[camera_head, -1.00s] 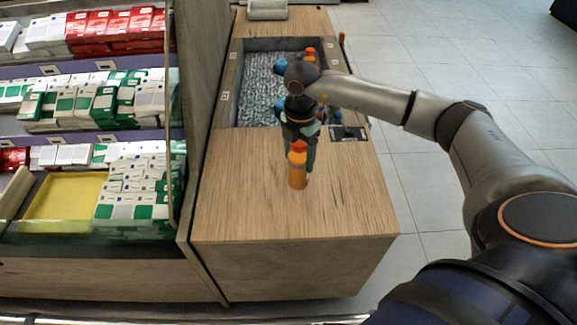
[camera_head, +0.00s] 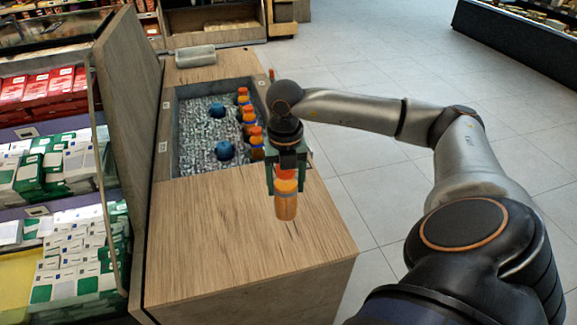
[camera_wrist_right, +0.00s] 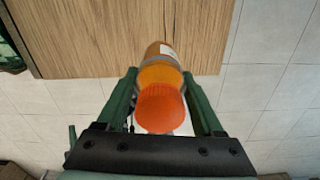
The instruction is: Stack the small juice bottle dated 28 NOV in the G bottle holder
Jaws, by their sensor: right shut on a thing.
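My right gripper (camera_head: 286,178) is shut on a small orange juice bottle (camera_head: 286,205) with an orange cap. The bottle hangs upright below the fingers, near the right edge of the wooden counter. In the right wrist view the green fingers (camera_wrist_right: 163,95) sit on both sides of the bottle (camera_wrist_right: 160,73), below its cap. A white label shows partly there, but its date cannot be read. Several similar bottles (camera_head: 249,114) stand in a row along the right side of the sunken bin. No letter G can be read on any holder. My left gripper is not in view.
The bin of grey ice-like bits (camera_head: 197,125) holds two blue round things (camera_head: 225,150). The front wooden counter top (camera_head: 230,235) is clear. A tall wooden panel (camera_head: 130,120) and shelves of boxes stand at the left. Tiled floor is free at the right.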

